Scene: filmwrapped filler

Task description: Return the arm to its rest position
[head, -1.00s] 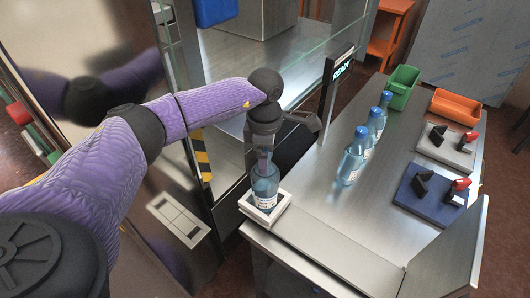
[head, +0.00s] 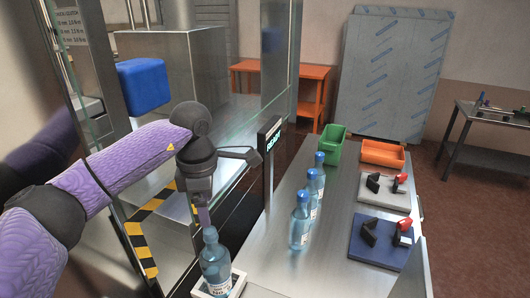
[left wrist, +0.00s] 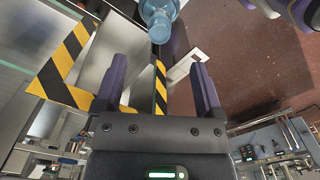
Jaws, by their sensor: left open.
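My left gripper (head: 204,218) hangs pointing down at the end of the purple arm, just above a clear blue bottle (head: 215,266). The bottle stands upright in a white square holder (head: 239,284) at the near left corner of the steel table. In the left wrist view my left gripper (left wrist: 157,82) has its two fingers wide apart with nothing between them. The bottle (left wrist: 158,18) shows beyond the fingertips there, clear of both. My right gripper is not in view.
Several blue-capped bottles (head: 301,222) stand in a row on the steel table (head: 335,205). Green (head: 332,144) and orange bins (head: 383,154) and two fixtures are farther right. A READY display (head: 270,140) and glass-sided machine with striped edges (head: 142,246) stand close to the arm.

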